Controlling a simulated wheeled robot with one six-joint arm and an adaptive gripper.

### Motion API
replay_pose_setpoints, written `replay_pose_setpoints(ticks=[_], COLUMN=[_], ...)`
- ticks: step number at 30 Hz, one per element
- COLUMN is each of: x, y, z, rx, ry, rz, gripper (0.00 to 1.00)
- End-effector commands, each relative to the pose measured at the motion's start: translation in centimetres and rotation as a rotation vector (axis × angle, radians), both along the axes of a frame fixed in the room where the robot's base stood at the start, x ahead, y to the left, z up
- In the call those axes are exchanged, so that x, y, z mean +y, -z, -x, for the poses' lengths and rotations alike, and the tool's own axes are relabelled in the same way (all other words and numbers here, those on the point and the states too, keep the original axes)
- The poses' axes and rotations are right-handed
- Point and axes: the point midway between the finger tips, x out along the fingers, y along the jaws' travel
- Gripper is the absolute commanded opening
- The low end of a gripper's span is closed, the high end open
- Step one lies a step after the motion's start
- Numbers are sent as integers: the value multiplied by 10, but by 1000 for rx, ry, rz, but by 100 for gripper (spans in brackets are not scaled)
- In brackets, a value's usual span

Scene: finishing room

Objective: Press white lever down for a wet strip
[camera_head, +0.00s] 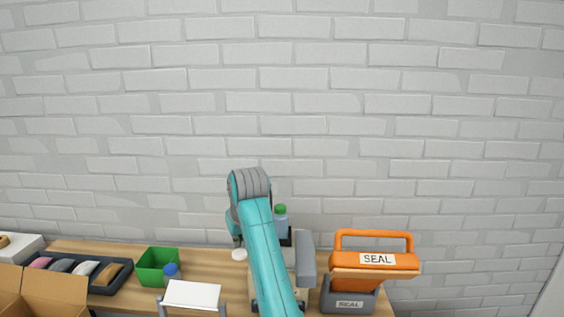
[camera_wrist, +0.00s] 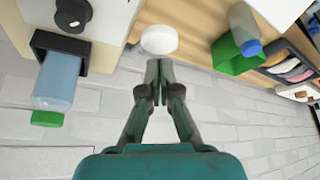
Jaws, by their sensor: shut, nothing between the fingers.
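The white lever shows as a round white pad (camera_wrist: 159,40) in the wrist view, beside the cream machine (camera_wrist: 108,30). In the head view the white pad (camera_head: 239,254) shows left of my arm. My gripper (camera_wrist: 158,70) is shut and empty, its fingertips just short of the pad in the picture. I cannot tell whether they touch it. The machine carries a black knob (camera_wrist: 71,14) and a clear blue bottle with a green cap (camera_wrist: 48,118) in a dark holder. My arm hides much of the machine in the head view, and the gripper's fingertips are hidden there.
Left of the machine stand a green bin (camera_head: 150,272), a blue-capped bottle (camera_head: 171,271), a white panel (camera_head: 193,294), a dark tray of rolls (camera_head: 112,288) and an open cardboard box (camera_head: 55,292). An orange sealer (camera_head: 375,272) stands right. A brick wall (camera_head: 300,100) closes the back.

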Motion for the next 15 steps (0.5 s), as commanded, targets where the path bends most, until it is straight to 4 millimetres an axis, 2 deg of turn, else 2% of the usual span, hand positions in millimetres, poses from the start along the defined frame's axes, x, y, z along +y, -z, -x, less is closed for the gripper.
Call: replay_pose_setpoints(ticks=[15], x=[0], y=[10], z=[0], rx=[0], ry=[0], rz=[0], gripper=[0])
